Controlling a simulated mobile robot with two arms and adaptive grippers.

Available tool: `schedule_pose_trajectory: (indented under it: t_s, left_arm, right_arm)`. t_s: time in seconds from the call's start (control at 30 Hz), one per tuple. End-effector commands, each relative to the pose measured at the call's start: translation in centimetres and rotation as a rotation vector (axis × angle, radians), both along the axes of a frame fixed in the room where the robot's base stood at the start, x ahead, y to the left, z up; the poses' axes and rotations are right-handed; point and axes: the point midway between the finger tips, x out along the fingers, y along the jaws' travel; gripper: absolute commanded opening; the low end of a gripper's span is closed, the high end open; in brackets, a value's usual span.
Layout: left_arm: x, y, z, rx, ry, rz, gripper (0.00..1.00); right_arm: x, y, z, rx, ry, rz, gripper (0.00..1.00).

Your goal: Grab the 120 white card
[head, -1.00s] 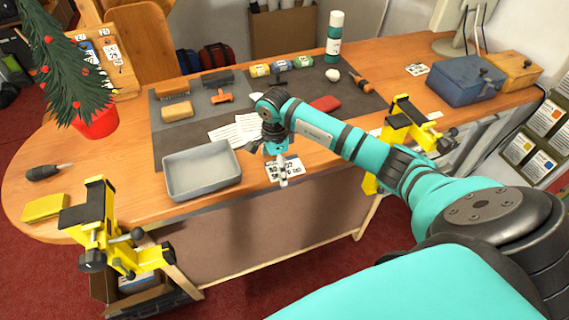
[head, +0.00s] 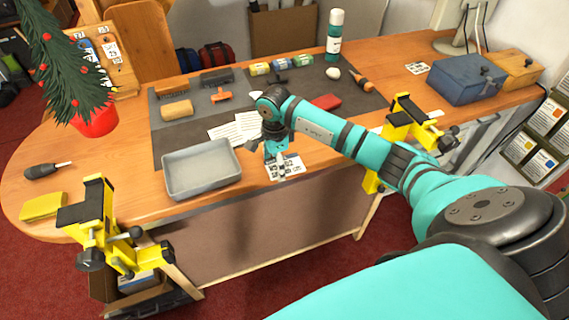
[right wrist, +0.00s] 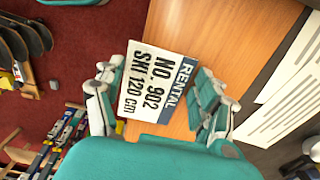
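The white card (right wrist: 155,80) reads "RENTAL NO. 902 SKI 120 cm" and has a dark blue band along one edge. It lies flat at the front edge of the bench, part of it past the edge. In the head view the card (head: 285,167) is partly hidden by my right gripper (head: 280,165), which is over it. In the right wrist view the fingers of my right gripper (right wrist: 158,108) are spread apart, one on each side of the card. I see no grip on it. My left gripper is not in view.
A grey tray (head: 202,169) stands just left of the card, and white sheets (head: 236,129) lie behind it. Yellow clamps (head: 108,225) (head: 408,125) sit on the bench edge at both sides. A dark mat (head: 190,140) holds several tools.

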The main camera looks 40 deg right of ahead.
Motion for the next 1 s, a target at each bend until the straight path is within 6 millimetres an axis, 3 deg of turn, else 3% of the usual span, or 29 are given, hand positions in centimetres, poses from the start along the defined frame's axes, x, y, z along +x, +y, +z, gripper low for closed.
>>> schedule_pose_trajectory:
  t_s: [0.43,0.63,0.87,1.0]
  left_arm:
    - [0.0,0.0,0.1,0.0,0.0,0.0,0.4]
    - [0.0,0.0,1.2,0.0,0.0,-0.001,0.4]
    - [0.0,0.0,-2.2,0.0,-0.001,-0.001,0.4]
    - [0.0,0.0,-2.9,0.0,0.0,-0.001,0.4]
  right_arm:
    - [-0.4,0.1,-0.4,0.001,0.015,0.002,0.55]
    - [-0.5,0.2,0.4,0.003,0.017,0.002,0.55]
    - [-0.1,0.0,3.5,-0.002,0.003,0.003,0.55]
    - [-3.3,0.8,3.6,-0.003,0.009,0.007,0.55]
